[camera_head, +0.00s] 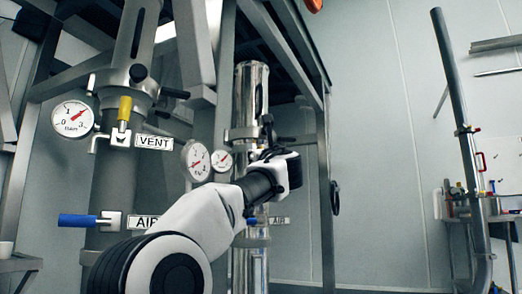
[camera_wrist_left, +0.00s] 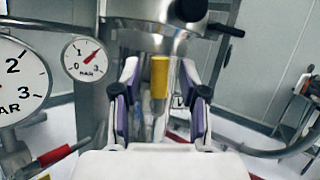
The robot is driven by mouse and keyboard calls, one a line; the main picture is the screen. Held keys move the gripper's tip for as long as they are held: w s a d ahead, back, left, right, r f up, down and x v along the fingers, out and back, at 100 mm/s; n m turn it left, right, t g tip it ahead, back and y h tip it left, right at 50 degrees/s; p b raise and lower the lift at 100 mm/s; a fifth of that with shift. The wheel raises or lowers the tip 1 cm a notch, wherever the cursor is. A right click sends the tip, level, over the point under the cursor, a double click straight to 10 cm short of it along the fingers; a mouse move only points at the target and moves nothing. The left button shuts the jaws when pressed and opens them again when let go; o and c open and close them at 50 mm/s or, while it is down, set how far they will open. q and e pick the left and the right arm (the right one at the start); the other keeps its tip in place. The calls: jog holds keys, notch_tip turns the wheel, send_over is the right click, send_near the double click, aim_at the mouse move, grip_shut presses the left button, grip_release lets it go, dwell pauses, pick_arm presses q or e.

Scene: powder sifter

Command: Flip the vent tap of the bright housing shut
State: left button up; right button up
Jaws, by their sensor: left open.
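The bright housing (camera_head: 250,95) is a shiny metal column behind my left arm in the head view. Its clamp and body also fill the upper middle of the left wrist view (camera_wrist_left: 140,42). The vent tap (camera_wrist_left: 159,76) has a yellow handle that stands upright there; in the head view my arm hides it. My left gripper (camera_head: 275,150) is at the housing, open, with one finger on each side of the yellow handle in the wrist view. I cannot tell whether a finger touches it. My right gripper is out of view.
A dark housing (camera_head: 112,185) stands at left with its own upright yellow tap (camera_head: 124,110) and blue air tap (camera_head: 77,220). Gauges (camera_wrist_left: 85,58) sit left of the gripper. A black clamp knob (camera_wrist_left: 190,9) is above the handle. Frame posts (camera_head: 326,200) stand close right.

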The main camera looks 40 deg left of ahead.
pick_arm(q)
jog(key=shift+x, duration=0.8)
jog(key=shift+r, duration=0.1)
grip_shut()
jog(key=shift+w+d+r+m+t+h+p, duration=0.15)
jog(key=shift+r+m+t+h+p, duration=0.25)
jog(key=shift+m+p, duration=0.5)
jog(key=shift+w+f+m, duration=0.1)
jog(key=shift+f+m, duration=0.05)
jog(key=shift+m, duration=0.15)
jog(key=shift+d+f, duration=0.1)
jog(key=shift+f, duration=0.1)
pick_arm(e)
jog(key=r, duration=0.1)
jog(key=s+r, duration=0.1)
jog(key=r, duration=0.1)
pick_arm(q)
grip_release()
jog(key=v, duration=0.7)
